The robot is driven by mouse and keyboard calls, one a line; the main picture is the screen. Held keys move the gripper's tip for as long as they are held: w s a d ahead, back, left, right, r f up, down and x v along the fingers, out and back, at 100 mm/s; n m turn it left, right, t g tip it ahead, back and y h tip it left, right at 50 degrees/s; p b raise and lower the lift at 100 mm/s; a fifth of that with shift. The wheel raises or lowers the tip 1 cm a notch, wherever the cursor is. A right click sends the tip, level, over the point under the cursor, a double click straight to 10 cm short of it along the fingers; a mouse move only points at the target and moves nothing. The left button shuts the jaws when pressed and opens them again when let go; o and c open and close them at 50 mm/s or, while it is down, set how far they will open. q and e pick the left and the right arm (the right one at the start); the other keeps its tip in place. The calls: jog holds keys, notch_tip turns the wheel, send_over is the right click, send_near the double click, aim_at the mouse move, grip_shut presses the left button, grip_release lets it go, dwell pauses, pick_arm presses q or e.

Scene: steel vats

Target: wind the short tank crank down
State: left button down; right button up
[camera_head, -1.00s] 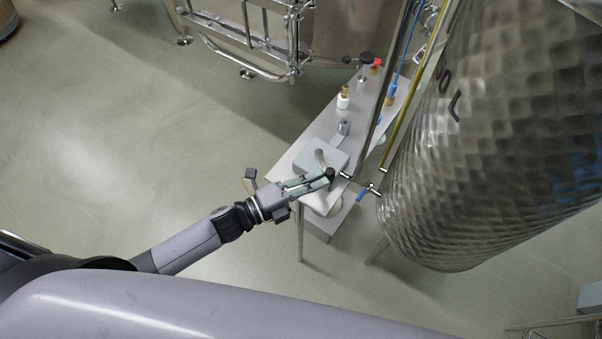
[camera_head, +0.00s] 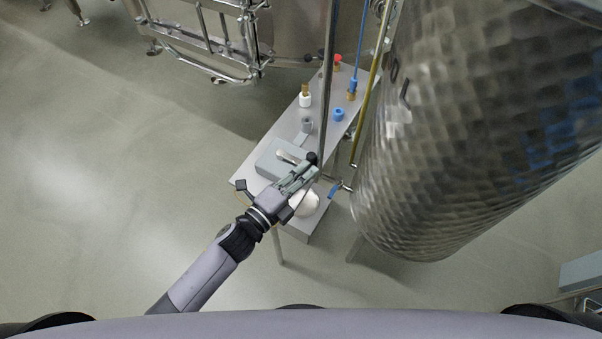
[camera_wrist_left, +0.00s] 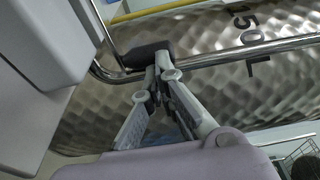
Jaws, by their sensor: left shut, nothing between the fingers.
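A grey box (camera_head: 268,163) stands on the near end of the narrow table. A short pale crank arm (camera_head: 288,157) shows on it, leading toward a black knob (camera_head: 312,158). The knob also shows in the left wrist view (camera_wrist_left: 148,54). My left gripper (camera_head: 308,170) is shut, its fingertips right at the knob, seemingly touching its near side without enclosing it. In the left wrist view the fingertips (camera_wrist_left: 163,72) meet just below the knob. The fingers hide part of the crank. My right gripper is out of view.
A big dimpled steel tank (camera_head: 450,150) stands close on the right. A steel pole (camera_head: 327,90) rises past the table (camera_head: 285,128), which holds small fittings, among them a blue ring (camera_head: 338,114). A blue-handled valve (camera_head: 334,190) sticks out near my gripper. Floor on the left is clear.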

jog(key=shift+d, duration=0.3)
